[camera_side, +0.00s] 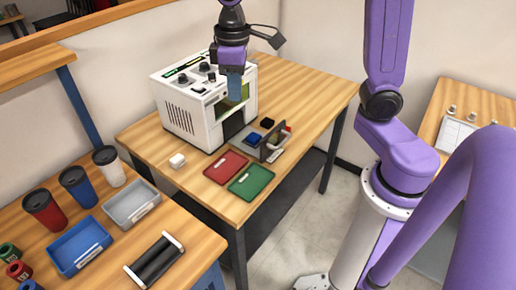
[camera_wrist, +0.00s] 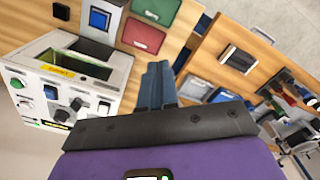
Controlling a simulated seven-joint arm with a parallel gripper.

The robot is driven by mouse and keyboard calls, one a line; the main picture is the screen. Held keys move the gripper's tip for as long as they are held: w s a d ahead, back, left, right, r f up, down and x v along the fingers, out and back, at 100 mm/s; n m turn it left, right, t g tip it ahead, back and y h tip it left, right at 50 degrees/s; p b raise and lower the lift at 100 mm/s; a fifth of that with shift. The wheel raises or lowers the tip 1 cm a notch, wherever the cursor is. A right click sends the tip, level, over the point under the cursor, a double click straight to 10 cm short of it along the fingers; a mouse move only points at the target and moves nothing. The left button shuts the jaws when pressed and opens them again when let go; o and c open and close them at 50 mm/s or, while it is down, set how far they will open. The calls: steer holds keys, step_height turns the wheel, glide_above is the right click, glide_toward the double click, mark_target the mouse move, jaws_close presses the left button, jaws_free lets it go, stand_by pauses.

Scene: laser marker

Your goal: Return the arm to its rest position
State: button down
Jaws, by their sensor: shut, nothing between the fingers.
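My gripper (camera_side: 235,84) hangs in front of the upper right of the white laser marker (camera_side: 182,110) in the side view, fingers pointing down. The blue fingers are together with nothing between them, as the wrist view also shows (camera_wrist: 158,84). The purple arm reaches in from the right of the side view. In the wrist view the marker (camera_wrist: 98,92) lies to the left of the fingers, with its knobs and dark opening showing.
A red tray (camera_side: 225,167) and a green tray (camera_side: 251,180) lie at the table's front. A small stand (camera_side: 274,142) is beside them. A white block (camera_side: 177,160) sits left. Cups, a blue tray (camera_side: 80,247) and a grey tray (camera_side: 131,204) occupy the left table.

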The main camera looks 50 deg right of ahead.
steer(key=s+d+f+n, duration=0.1)
steer(key=s+f+n, duration=0.1)
steer(key=s, duration=0.8)
steer(key=s+d+f+n, duration=0.2)
steer(key=s+f+n, duration=0.1)
steer(key=s, duration=0.8)
steer(key=shift+s+d+f+n, duration=0.2)
steer(key=shift+d+n, duration=0.05)
steer(key=shift+n, duration=0.05)
steer(key=shift+w, duration=0.15)
